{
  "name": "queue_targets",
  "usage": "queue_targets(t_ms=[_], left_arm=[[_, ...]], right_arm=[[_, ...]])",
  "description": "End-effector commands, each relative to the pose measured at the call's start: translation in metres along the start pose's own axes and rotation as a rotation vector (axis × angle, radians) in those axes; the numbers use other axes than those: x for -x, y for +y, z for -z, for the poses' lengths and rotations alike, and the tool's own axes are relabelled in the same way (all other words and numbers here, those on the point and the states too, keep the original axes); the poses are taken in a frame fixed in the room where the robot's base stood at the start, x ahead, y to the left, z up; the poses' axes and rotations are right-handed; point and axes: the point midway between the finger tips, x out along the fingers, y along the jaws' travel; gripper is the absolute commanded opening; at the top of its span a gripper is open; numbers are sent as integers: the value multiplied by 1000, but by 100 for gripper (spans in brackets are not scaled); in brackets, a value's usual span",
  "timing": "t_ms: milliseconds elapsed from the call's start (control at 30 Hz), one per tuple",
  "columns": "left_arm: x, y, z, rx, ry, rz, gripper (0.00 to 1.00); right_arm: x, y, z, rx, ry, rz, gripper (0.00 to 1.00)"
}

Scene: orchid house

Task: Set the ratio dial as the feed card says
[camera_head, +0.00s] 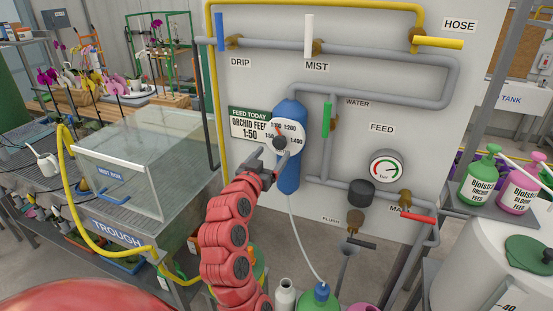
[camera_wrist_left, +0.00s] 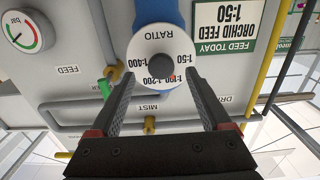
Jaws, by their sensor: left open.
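The ratio dial (camera_head: 296,140) is a white disc on the blue feed doser (camera_head: 289,180), marked 1:50, 1:100, 1:200 and 1:400. Its dark knob (camera_head: 280,142) has a red pointer that appears to be at or near 1:100. The dial (camera_wrist_left: 170,48) and knob (camera_wrist_left: 151,69) show upside down in the left wrist view. The feed card (camera_head: 249,124) left of the dial reads "Feed today, orchid feed 1:50". My left gripper (camera_head: 273,160) is open just in front of the dial, with its fingers on either side of the knob and apart from it. My right gripper is not in view.
Pipes with coloured valve handles surround the dial, including a green one (camera_head: 327,117) to its right and a red one (camera_head: 417,218) lower right. A pressure gauge (camera_head: 386,168) is on the panel. A clear mist box (camera_head: 138,160) stands on the trough at left.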

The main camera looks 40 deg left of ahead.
Motion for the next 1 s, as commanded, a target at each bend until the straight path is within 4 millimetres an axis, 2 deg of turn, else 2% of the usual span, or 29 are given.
queue_targets(t_ms=[33,300,667,767,1000], left_arm=[[-9,0,6,0,-4,-1,81],[-38,0,4,-1,-2,0,81],[-43,-1,3,-1,1,2,81],[-43,-1,3,-1,1,2,67],[-43,-1,3,-1,0,2,24]], right_arm=[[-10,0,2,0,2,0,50],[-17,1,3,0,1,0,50],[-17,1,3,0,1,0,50],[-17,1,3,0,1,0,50],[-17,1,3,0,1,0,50]])
